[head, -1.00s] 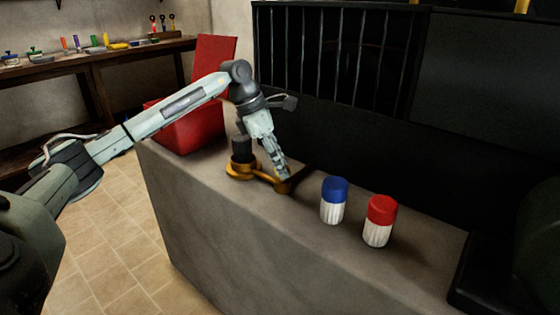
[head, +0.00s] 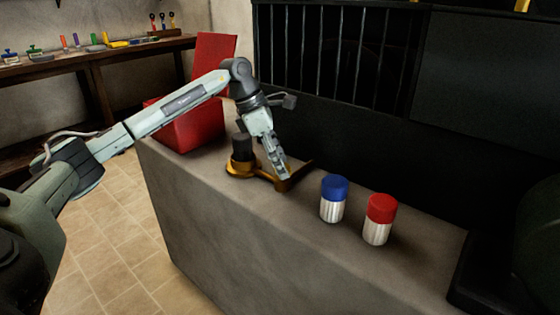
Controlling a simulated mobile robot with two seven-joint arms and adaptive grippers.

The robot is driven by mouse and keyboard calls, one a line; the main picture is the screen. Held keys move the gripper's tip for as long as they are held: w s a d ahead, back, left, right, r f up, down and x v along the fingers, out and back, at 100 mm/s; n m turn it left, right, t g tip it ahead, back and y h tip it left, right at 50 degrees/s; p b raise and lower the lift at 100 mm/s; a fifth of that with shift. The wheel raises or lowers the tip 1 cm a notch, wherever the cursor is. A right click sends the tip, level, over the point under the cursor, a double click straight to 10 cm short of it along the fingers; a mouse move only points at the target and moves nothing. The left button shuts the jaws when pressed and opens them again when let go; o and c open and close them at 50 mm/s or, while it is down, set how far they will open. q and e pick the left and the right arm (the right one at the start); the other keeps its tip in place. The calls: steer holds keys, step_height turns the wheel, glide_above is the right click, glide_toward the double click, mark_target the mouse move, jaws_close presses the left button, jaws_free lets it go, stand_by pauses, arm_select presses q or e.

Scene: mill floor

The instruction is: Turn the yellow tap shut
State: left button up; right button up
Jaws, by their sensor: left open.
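The yellow tap (head: 241,168) stands on the grey stone counter, with a dark cylinder rising from its round brass-yellow base. A yellow arm runs from the base to the right, and a dark bar reaches back from its end. My left gripper (head: 282,174) points down at the end of this yellow arm. It is open, and its fingertips overlap the arm's end in the picture; I cannot tell whether they touch it. The fingers hide part of the arm's end. My right gripper is not in view.
A blue-capped jar (head: 334,199) and a red-capped jar (head: 379,220) stand on the counter (head: 240,220) to the right of the tap. An open red box (head: 190,128) is behind my left arm. A dark barred panel (head: 330,60) rises behind the counter.

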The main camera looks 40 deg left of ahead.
arm_select(q)
steer(key=v, duration=1.2)
stand_by(0.3)
